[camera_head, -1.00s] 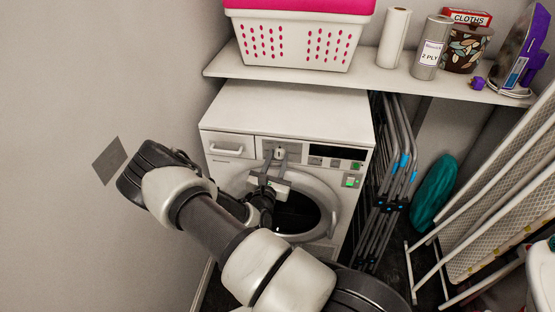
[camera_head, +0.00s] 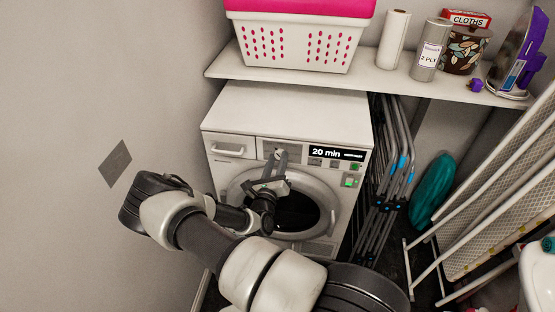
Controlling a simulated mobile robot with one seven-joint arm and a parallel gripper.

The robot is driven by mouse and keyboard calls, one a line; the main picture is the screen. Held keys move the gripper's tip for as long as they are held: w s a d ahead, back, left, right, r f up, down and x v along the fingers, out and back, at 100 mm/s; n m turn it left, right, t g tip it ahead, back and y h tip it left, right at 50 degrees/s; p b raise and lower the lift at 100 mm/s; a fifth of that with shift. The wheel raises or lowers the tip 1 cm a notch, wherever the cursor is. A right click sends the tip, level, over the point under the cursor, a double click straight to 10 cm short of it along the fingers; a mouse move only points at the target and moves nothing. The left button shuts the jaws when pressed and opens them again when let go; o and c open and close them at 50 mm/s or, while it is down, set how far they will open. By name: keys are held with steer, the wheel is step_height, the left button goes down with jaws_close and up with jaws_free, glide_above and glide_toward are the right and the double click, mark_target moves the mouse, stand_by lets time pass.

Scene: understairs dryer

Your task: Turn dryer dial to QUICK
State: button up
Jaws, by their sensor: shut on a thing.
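The white dryer (camera_head: 290,109) stands under the shelf, with its round door (camera_head: 327,205) shut. Its dial sits on the grey panel section right of the drawer and is mostly hidden by my gripper (camera_head: 278,158). My gripper is shut on the dial, its fingers pointing up at the panel and its body tilted in front of the door. The dial's pointer and markings are too small to read. The display (camera_head: 337,154) is lit and reads "20 min", with smaller text to its right that I cannot make out.
A shelf (camera_head: 300,83) above the dryer holds a pink and white basket (camera_head: 297,45), a paper roll (camera_head: 393,40) and other goods. A folded airer (camera_head: 388,180) stands close to the dryer's right side. The wall is at left.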

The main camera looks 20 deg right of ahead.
steer(key=shift+n, duration=0.4)
steer(key=o, duration=1.1)
steer(key=shift+c, duration=0.2)
steer(key=p+v, duration=0.1)
steer(key=v, duration=1.6)
steer(key=shift+s+f, duration=0.15)
steer(key=shift+f, duration=0.1)
steer(key=shift+a, duration=0.1)
